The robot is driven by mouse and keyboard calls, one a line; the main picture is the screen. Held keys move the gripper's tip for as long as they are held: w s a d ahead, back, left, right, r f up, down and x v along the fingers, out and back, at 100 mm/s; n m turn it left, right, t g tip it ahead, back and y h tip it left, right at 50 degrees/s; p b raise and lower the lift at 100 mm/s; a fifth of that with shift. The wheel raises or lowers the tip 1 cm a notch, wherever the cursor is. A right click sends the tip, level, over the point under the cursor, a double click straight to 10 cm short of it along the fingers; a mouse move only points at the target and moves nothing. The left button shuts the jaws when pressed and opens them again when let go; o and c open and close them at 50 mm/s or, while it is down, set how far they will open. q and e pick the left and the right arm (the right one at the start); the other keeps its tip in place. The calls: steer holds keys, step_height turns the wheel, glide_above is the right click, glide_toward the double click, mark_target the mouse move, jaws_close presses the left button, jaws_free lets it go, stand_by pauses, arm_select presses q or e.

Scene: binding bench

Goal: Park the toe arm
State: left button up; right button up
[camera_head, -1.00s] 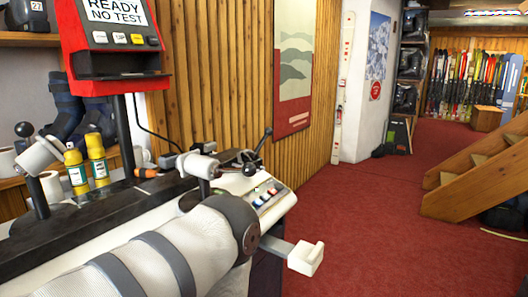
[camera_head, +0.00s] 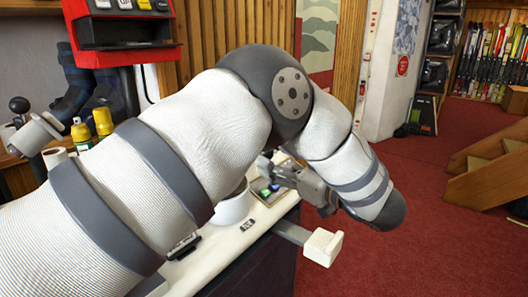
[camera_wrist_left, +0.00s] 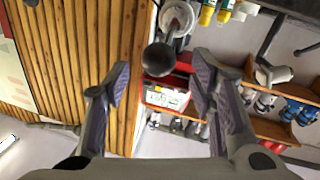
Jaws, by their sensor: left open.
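A black ball knob (camera_wrist_left: 158,60) on a pale metal arm part (camera_wrist_left: 178,17) shows in the left wrist view, between the finger lines of my open left gripper (camera_wrist_left: 162,80). No finger visibly touches it; the depth gap is hard to judge. In the head view my left gripper (camera_head: 270,167) is over the right end of the bench, its fingers pointing left. My arm hides the knob and its post there. A second black knob (camera_head: 19,105) with a pale cylinder (camera_head: 36,132) stands at the bench's left. I cannot tell which carries the toe arm's name. My right gripper is not in view.
A red display unit (camera_head: 125,53) stands behind the bench. Yellow bottles (camera_head: 102,121) stand at its left. A white handle block (camera_head: 323,247) sticks out from the bench's right end.

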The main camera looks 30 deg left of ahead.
arm_select(q)
steer(key=x, duration=0.4)
steer(key=shift+w+a, duration=0.1)
steer(key=shift+a, duration=0.2)
jaws_close()
